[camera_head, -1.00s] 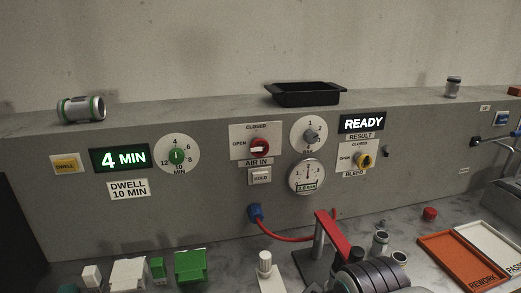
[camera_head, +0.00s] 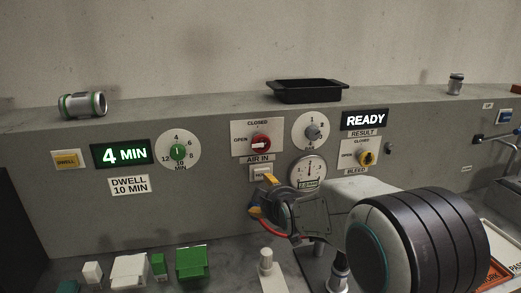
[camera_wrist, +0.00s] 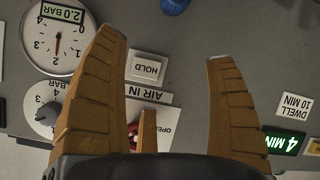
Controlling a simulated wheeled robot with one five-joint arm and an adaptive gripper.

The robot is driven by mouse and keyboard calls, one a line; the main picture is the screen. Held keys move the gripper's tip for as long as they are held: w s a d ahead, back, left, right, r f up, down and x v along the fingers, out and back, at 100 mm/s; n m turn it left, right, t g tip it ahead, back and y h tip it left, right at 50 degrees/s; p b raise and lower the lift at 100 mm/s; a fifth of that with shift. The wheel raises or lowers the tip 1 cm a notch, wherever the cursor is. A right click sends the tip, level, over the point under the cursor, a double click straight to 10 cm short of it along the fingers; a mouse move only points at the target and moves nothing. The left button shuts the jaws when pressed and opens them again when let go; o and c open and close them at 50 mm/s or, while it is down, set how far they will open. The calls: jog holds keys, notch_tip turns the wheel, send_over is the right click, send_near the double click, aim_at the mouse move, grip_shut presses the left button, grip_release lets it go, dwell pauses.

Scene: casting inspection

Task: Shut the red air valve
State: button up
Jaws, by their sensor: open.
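The red air valve (camera_head: 261,143) is a round knob with a pale bar on the AIR IN plate (camera_head: 240,132) of the grey panel. Its bar lies about level, toward the OPEN mark at left; CLOSED is marked above. My gripper (camera_head: 264,196) is open and empty, below the valve and over the HOLD button in the head view. In the wrist view my gripper's orange fingers (camera_wrist: 168,50) are spread wide around the HOLD button (camera_wrist: 147,68). There the red valve (camera_wrist: 133,134) shows only as a sliver, mostly hidden behind a finger.
A pressure gauge (camera_head: 308,171) and a grey dial (camera_head: 312,132) sit right of the valve. The yellow bleed valve (camera_head: 366,158) is farther right. A green dial (camera_head: 178,152) is left. A black tray (camera_head: 306,91) stands on the ledge above. Green and white blocks lie below.

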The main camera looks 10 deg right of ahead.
aim_at(262, 145)
notch_tip(262, 145, up, 11)
jog(key=w+n+t, duration=0.3)
jog(key=n+t, duration=0.2)
jog(key=shift+w+p, duration=1.35)
jog(key=shift+w, duration=2.2)
jog(key=c, duration=1.2)
